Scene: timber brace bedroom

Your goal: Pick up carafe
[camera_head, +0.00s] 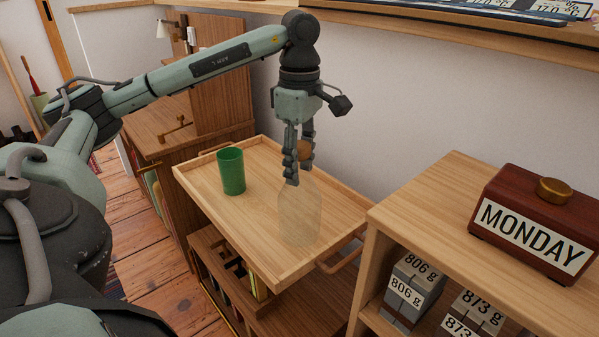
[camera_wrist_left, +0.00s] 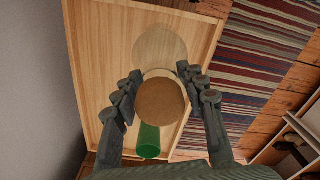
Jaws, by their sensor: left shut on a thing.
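The carafe (camera_head: 300,213) is clear glass with a round cork-coloured stopper, and stands upright over the wooden tray in the head view. The stopper (camera_wrist_left: 161,101) shows large between the fingers in the left wrist view, with the glass body (camera_wrist_left: 160,47) beyond it. My left gripper (camera_head: 292,172) comes down from above and is shut on the carafe at its neck. I cannot tell whether the carafe's base touches the tray. My right gripper is not in view.
A green cup (camera_head: 231,172) stands on the raised-edge tray (camera_head: 262,259), left of the carafe. A shelf unit (camera_head: 437,200) at the right bears a MONDAY block (camera_head: 535,222), with several labelled weights below. The wall is close behind the tray.

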